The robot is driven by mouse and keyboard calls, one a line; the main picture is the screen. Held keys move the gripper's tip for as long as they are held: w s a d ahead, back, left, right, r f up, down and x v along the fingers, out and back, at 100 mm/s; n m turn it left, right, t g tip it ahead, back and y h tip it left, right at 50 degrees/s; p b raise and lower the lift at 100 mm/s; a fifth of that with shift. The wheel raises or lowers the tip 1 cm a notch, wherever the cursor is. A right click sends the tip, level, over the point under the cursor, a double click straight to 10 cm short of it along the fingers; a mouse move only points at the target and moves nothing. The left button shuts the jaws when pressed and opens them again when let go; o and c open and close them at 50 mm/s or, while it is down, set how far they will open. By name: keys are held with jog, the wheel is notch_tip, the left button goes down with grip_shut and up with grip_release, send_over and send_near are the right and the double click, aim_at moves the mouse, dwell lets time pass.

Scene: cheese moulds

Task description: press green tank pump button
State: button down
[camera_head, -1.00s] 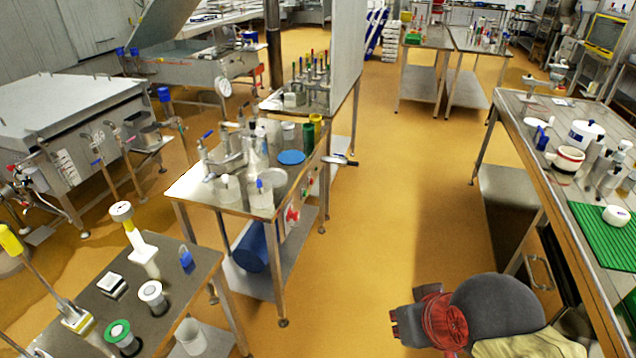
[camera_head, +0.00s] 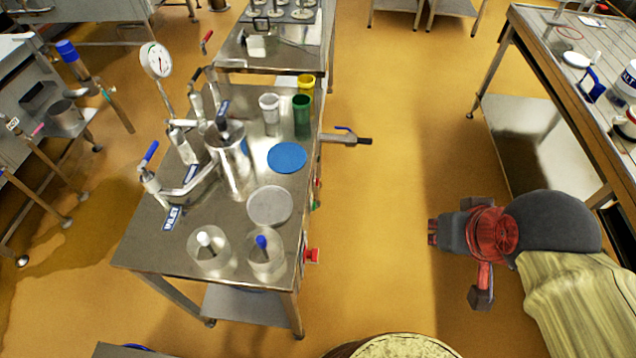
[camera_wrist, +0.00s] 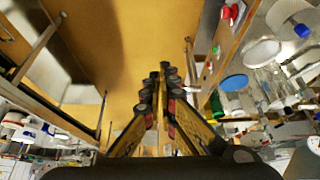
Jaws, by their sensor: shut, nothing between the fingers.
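The table (camera_head: 150,250) with the steel vessel and valves stands left of centre in the head view. On its right side is a narrow control panel with a small green button (camera_head: 316,204) and a red knob (camera_head: 313,256) nearer the front. In the wrist view the green button (camera_wrist: 214,49) and the red knob (camera_wrist: 230,13) show at upper right. My gripper (camera_head: 432,232) is to the right of the panel, over the open floor, apart from it. In the wrist view its fingers (camera_wrist: 164,72) are together and empty.
A valve handle (camera_head: 345,138) sticks out from the table's right side, beyond the button. A steel bench (camera_head: 560,100) stands at the right. A round pale-topped object (camera_head: 405,346) is at the bottom edge. The floor between table and arm is clear.

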jog(key=shift+w, duration=0.15)
jog(key=shift+w, duration=0.1)
